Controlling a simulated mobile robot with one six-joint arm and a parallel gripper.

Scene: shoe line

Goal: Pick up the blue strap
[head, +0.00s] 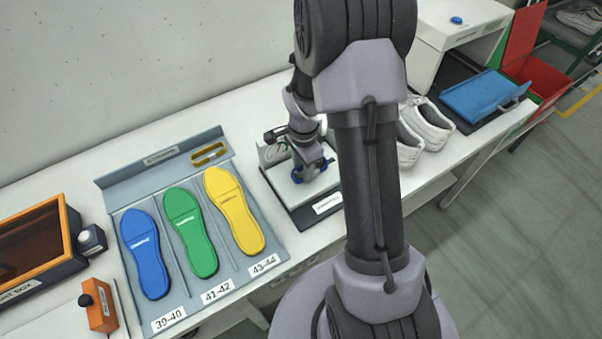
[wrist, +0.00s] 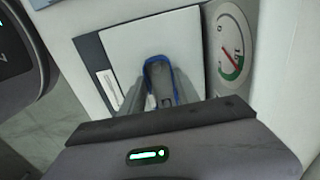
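The blue strap (wrist: 148,70) is a small arched loop on the white top plate (wrist: 125,42) of a low scale-like stand in the wrist view. My gripper (wrist: 160,88) is right over it, with its fingers apart on either side of the loop. Whether either finger touches the strap is hard to tell. In the head view my gripper (head: 313,172) points down at the stand, and a bit of the blue strap (head: 297,177) shows beside it. My arm hides part of the stand.
A round dial (wrist: 231,48) stands beside the plate. Left of the stand, a grey rack (head: 118,205) holds blue, green and yellow insoles. White shoes (head: 428,122) and a blue tray (head: 484,95) lie to the right. An orange-edged box (head: 66,222) is far left.

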